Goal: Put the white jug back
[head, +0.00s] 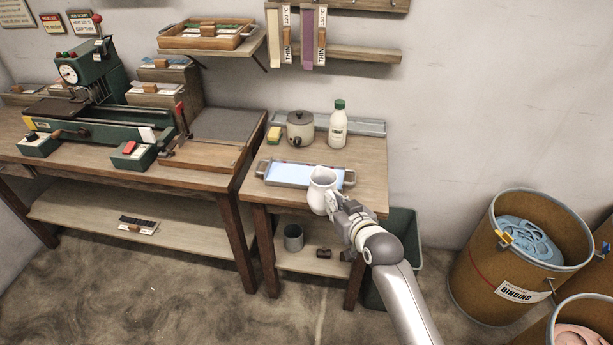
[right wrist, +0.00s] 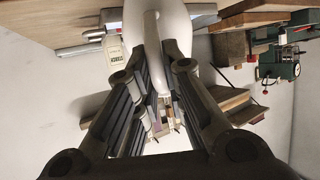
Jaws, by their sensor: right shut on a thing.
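The white jug (head: 321,190) is at the front edge of the small table, in front of the metal tray (head: 293,174) with light-blue contents. My right gripper (head: 333,203) is shut on the jug, at its near side. In the right wrist view, the jug (right wrist: 172,30) is at the top, with its handle between the fingers of my right gripper (right wrist: 153,85). The jug looks upright in the head view. Whether its base touches the table is hard to tell. My left gripper is not in view.
A green machine (head: 92,85) stands on the left bench. Bins (head: 520,255) stand at right. The table's right side is clear.

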